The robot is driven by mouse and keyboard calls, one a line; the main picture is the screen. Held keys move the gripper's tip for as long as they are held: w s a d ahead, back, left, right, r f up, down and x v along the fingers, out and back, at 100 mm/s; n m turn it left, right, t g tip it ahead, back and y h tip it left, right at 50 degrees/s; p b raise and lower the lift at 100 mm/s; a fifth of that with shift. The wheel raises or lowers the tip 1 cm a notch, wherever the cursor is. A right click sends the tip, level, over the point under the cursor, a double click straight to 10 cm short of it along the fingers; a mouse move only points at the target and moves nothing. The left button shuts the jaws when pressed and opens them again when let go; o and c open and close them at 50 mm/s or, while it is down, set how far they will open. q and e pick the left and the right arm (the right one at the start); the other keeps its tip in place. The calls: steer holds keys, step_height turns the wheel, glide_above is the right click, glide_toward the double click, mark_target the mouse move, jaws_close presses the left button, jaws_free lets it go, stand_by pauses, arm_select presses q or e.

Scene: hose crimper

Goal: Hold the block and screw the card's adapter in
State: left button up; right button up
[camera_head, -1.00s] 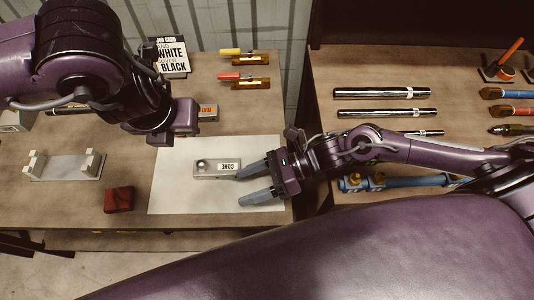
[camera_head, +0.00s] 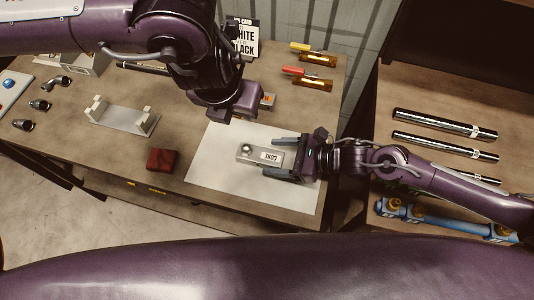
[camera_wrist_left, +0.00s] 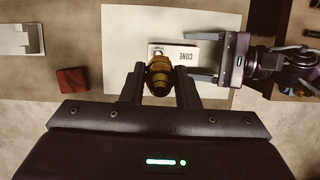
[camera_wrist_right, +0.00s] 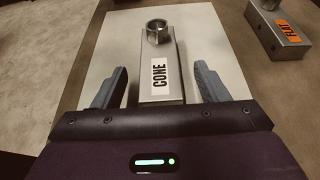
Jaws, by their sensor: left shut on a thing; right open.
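The grey block labelled CONE (camera_head: 262,154) lies on a white sheet (camera_head: 215,172), with a round metal socket at its far end in the right wrist view (camera_wrist_right: 157,32). My right gripper (camera_wrist_right: 160,74) is open, its fingers on either side of the block's label end with gaps showing. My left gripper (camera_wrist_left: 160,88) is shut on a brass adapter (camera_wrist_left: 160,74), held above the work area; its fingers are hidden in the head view. The card (camera_head: 243,38) stands at the back, partly covered by my left arm; "WHITE" and "BLACK" are partly readable.
A block labelled FLAT (camera_wrist_right: 278,30) lies beyond the sheet. A dark red block (camera_head: 162,159) and a grey cradle (camera_head: 122,117) sit left of the sheet. Red and yellow-handled tools (camera_head: 308,78) lie at the back. Metal tubes (camera_head: 440,124) lie on the right table.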

mark_target(268, 156)
steer(key=shift+x, duration=1.65)
steer(key=c, duration=1.4)
steer(key=shift+o, duration=0.2)
arm_select(q)
steer(key=shift+w+d+f+n+y, duration=0.1)
steer(key=shift+w+f+n+y, duration=0.1)
steer(key=shift+f+n+y, duration=0.45)
steer(key=f+n+g, duration=0.1)
steer(key=n, duration=0.1)
steer(key=f+n+g, duration=0.1)
steer(key=n, duration=0.2)
steer(key=w+f+n+g, duration=0.1)
steer(key=f+n, duration=0.1)
steer(key=n, duration=0.1)
steer(key=shift+w+d+y, duration=0.1)
steer(key=shift+d+y, duration=0.15)
steer(key=shift+d, duration=0.05)
arm_select(e)
steer(key=shift+d, duration=0.1)
arm_select(q)
steer(key=n, duration=0.1)
steer(key=f+n, duration=0.1)
steer(key=shift+n+g, duration=0.35)
steer(key=shift+g, duration=0.05)
